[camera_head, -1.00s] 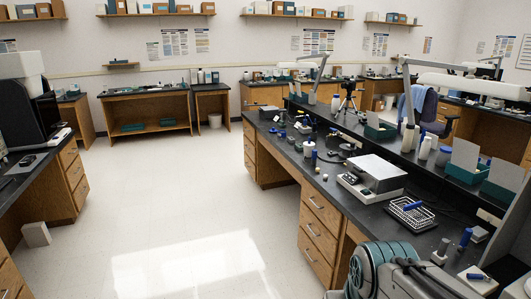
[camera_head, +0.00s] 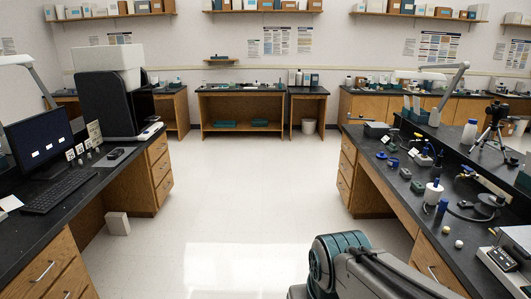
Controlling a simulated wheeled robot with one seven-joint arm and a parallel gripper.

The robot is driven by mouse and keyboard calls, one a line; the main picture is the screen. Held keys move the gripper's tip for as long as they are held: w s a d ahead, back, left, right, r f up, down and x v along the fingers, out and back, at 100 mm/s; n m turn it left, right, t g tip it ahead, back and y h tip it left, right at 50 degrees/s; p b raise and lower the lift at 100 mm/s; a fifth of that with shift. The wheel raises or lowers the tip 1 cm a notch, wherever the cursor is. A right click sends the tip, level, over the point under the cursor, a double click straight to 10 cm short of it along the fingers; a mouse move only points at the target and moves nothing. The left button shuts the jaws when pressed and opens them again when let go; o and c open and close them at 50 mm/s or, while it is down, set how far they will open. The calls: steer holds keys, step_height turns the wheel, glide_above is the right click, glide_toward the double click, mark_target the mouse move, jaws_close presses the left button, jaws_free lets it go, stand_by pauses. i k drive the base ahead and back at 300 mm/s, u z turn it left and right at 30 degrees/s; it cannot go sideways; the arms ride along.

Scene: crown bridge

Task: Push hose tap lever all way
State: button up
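I cannot pick out the hose tap lever for certain. Several small fittings with blue, white and yellow parts stand on the right-hand bench (camera_head: 374,147). My arm shows at the bottom centre right, as a teal ribbed joint and a grey link. My gripper is out of view, and nothing is seen touching the bench fittings.
The white floor (camera_head: 262,205) between the benches is clear. The left bench carries a monitor (camera_head: 40,140), a keyboard (camera_head: 60,191) and a large black-and-white machine (camera_head: 110,95). A white box (camera_head: 118,223) is on the floor by it. A tripod (camera_head: 493,125) stands on the right bench.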

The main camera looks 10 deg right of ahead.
mark_target(469, 170)
steer(key=z, duration=0.15)
steer(key=i, duration=1.55)
steer(key=z, duration=1.25)
steer(key=i, duration=1.15)
steer(key=z, duration=0.9)
